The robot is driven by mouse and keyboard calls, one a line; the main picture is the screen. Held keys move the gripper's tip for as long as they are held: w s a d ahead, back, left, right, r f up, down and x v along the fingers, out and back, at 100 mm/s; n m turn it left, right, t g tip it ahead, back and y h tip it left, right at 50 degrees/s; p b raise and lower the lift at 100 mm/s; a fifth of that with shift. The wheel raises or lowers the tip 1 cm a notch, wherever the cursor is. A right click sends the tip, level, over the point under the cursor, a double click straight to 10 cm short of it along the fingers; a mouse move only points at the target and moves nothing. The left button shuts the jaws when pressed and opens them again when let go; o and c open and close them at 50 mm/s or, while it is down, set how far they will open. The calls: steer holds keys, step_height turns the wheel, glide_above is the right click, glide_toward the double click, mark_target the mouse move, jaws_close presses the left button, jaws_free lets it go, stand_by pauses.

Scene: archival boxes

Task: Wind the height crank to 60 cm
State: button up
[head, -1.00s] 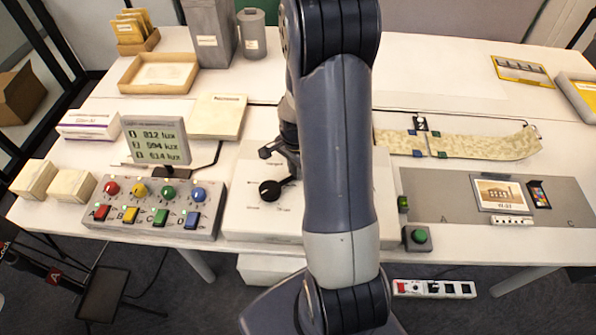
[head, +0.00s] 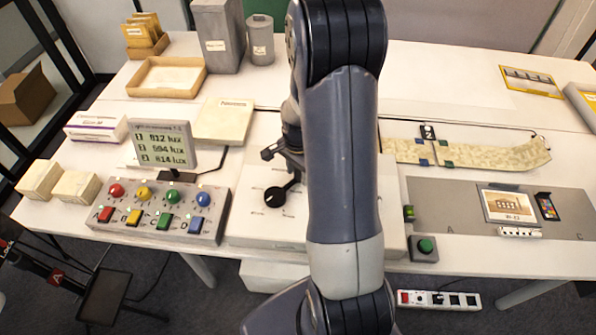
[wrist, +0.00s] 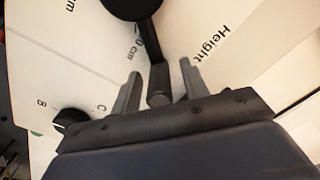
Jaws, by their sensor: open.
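The height crank (head: 275,196) is a black round hub with a black arm on the white panel (head: 262,228) at the front middle of the table. In the wrist view its hub (wrist: 130,8) is at the top edge, and its arm runs down to a grip end (wrist: 158,90). My gripper (wrist: 160,78) is open, with one finger on each side of that grip end; gaps show on both sides. The word "Height" and part of a "0 cm" mark are printed beside it. In the head view my gripper (head: 284,158) is partly hidden behind my arm.
A box of coloured knobs and switches (head: 160,212) stands left of the panel, with a lux display (head: 162,145) behind it. A green button (head: 426,246) and grey board (head: 440,205) lie right. Another dark knob (wrist: 68,120) shows in the wrist view.

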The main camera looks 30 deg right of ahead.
step_height(320, 180, up, 11)
steer(key=shift+f, duration=0.2)
stand_by(1.0)
step_height(320, 180, down, 10)
steer(key=shift+f, duration=0.25)
steer(key=shift+s+f, duration=0.15)
steer(key=shift+s, duration=0.05)
steer(key=shift+s+d+p, duration=0.15)
steer(key=shift+s+p, duration=0.2)
steer(key=shift+s, duration=0.1)
steer(key=shift+s, duration=0.1)
